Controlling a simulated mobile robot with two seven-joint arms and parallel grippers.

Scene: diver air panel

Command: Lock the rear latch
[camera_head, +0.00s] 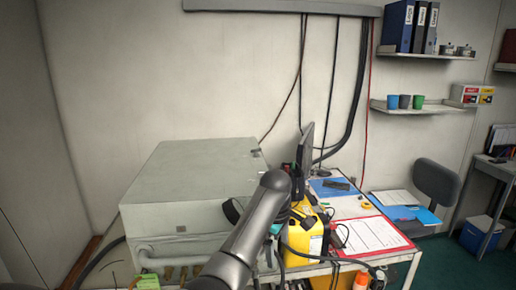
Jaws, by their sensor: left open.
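The air panel's pale grey case (185,172) sits shut on the left of the table. A small dark fitting (256,152) shows at the lid's rear right edge; it may be the rear latch, but it is too small to tell its position. My left arm rises from the bottom middle in front of the case's right side. My left gripper (297,181) appears as a small dark shape beyond the arm's bend, to the right of the case and apart from that fitting. It is open; its fingers are hard to make out. My right gripper is out of view.
A yellow case (303,238) and a dark monitor (306,146) crowd the space right of my arm. A red-bordered sheet (371,235) lies on the table (346,205). Cables hang down the wall behind. The lid's top is clear.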

